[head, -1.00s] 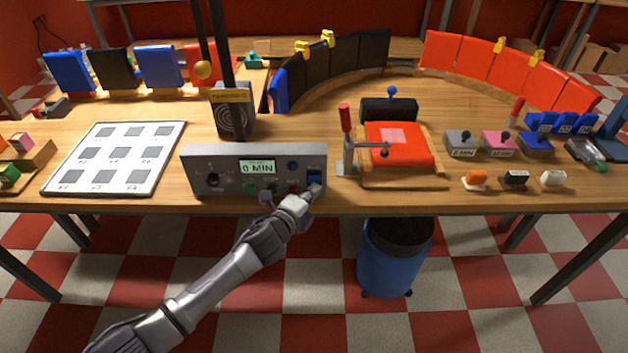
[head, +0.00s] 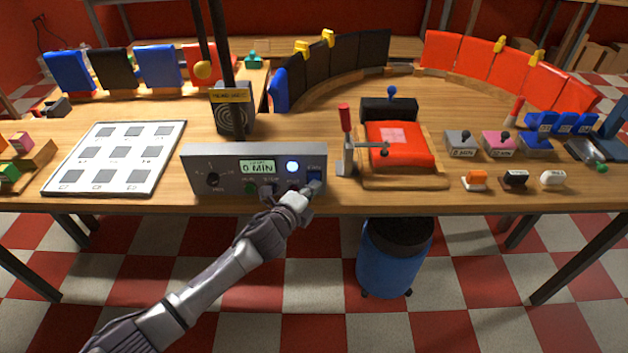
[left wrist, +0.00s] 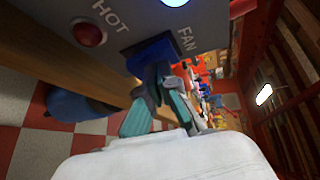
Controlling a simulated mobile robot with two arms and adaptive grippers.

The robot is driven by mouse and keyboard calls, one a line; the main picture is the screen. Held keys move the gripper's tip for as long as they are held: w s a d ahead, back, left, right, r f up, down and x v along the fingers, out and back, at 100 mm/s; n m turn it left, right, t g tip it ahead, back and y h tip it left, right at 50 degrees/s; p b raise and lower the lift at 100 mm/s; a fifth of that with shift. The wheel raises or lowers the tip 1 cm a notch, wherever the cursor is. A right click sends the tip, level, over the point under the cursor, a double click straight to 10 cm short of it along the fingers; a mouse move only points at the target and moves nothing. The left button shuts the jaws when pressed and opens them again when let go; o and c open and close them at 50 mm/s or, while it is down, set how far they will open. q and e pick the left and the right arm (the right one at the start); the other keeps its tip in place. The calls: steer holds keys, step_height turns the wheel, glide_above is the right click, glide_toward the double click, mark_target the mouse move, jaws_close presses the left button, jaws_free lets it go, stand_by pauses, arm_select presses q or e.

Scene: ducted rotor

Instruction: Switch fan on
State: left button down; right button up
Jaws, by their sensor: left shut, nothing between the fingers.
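A round lamp (head: 292,167) on the panel glows bluish white. My left gripper (head: 311,190) is shut and empty, its fingertips at the blue switch and partly covering it. Whether they touch is hard to tell. My right gripper is out of view.
A red-handled toggle clamp (head: 345,135) stands just right of the box, beside a red pad on a wooden board. A black fan-like unit (head: 234,112) stands behind the box. A white grid board (head: 118,157) lies left. A blue bin (head: 393,262) stands below.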

arm_select(q)
steer(key=shift+s, duration=0.15)
steer(key=shift+s+f, duration=0.3)
steer(key=shift+s, duration=0.4)
steer(key=shift+s+f, duration=0.1)
steer(key=shift+s+f, duration=0.35)
steer(key=shift+s, duration=0.4)
steer(key=shift+s+f, duration=0.3)
steer(key=shift+s, duration=0.4)
steer(key=shift+s+f, duration=0.35)
steer(key=shift+s, duration=0.4)
